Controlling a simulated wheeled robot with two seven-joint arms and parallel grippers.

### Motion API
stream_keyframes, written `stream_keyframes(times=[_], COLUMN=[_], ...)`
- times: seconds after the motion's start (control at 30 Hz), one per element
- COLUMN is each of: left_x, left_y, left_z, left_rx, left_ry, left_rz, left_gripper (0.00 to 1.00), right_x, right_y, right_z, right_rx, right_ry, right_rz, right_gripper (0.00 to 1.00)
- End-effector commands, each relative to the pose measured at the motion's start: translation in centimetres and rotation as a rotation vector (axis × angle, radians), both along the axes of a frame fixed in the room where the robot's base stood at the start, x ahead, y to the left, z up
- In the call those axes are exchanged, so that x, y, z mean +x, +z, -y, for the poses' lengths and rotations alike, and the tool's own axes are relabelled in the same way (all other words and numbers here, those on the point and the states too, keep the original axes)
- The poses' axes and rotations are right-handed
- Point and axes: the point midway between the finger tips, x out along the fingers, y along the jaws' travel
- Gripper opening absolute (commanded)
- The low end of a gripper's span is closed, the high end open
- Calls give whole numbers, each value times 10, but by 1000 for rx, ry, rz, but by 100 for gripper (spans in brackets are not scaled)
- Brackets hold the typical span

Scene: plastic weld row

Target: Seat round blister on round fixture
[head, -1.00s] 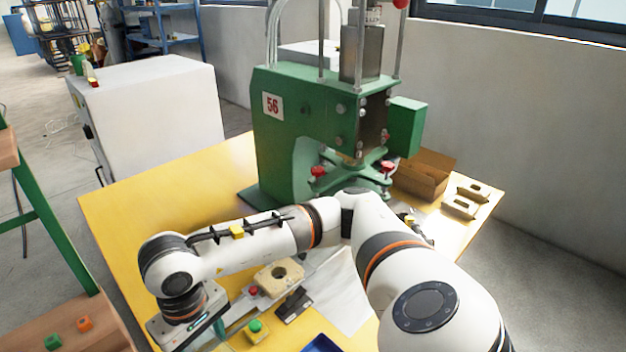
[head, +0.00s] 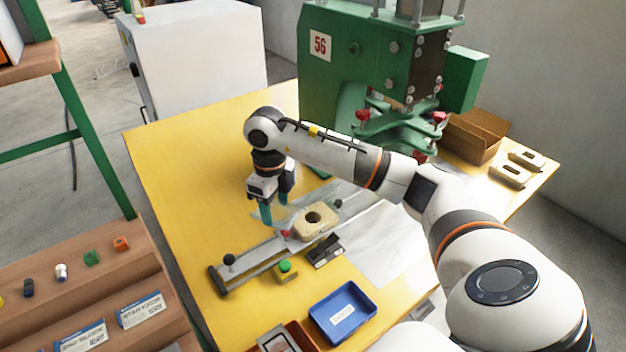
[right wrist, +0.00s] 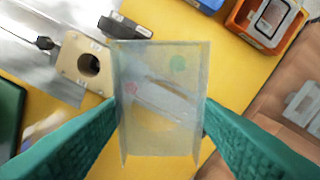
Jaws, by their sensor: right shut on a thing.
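My right gripper (head: 275,206) is left of and slightly behind the round fixture, above the yellow table. Its teal fingers are shut on a clear, translucent blister (right wrist: 160,95), which fills the middle of the right wrist view. Red and green spots show through it. The blister is hard to make out in the head view. The round fixture (head: 325,226) is a tan block with a dark round hole, on a metal slide; it also shows in the right wrist view (right wrist: 72,66), left of the blister. They look apart. My left gripper is out of view.
A green press (head: 335,95) stands behind the fixture. A cardboard box (head: 472,138) is at right. The table's left side is clear.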

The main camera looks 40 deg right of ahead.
Motion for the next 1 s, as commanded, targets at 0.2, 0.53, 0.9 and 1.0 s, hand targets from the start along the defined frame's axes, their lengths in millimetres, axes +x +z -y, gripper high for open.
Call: stream_keyframes(times=[0.2,0.53,0.9,1.0], left_x=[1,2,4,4], left_y=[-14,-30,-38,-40], left_z=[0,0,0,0], left_rx=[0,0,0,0], left_ry=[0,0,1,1], left_rz=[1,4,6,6], left_gripper=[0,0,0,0], right_x=[14,23,22,22], right_y=[-18,-44,-59,-62], right_z=[39,98,132,133], right_rx=[0,-3,-1,-1], right_ry=[-613,-1511,-2054,-2080], right_rz=[-3,-3,-1,-1], right_gripper=[41,41,41,41])
